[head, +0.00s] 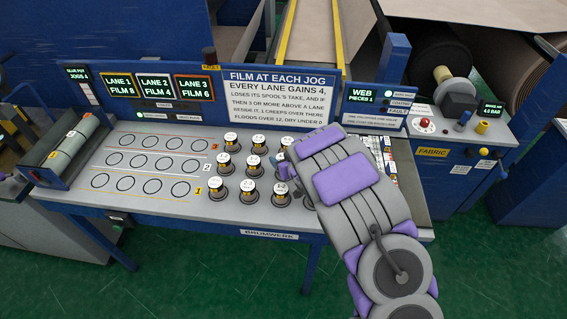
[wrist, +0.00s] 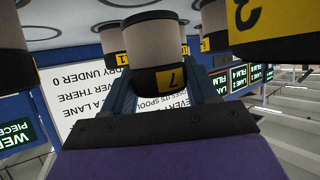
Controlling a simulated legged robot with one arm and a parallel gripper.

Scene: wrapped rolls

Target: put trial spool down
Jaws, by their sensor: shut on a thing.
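My gripper (wrist: 158,88) is shut on a spool (wrist: 153,45) with a pale body, dark ends and a yellow label. The label's mark is upside down or hard to read. In the head view my arm mostly covers the gripper, which is over the right part of the grey console top (head: 125,200). Several similar white-capped spools (head: 225,163) stand upright in rows just left of it. Other spools (wrist: 262,30) flank the held one in the wrist view. I cannot tell whether the held spool touches the console.
Three rows of empty ringed places (head: 139,161) lie left of the spools. Lane screens (head: 119,86) read film 8, 4 and 6. A rule sign (head: 277,97) stands behind. A roller (head: 75,143) is at far left, a fabric control panel (head: 455,150) at right.

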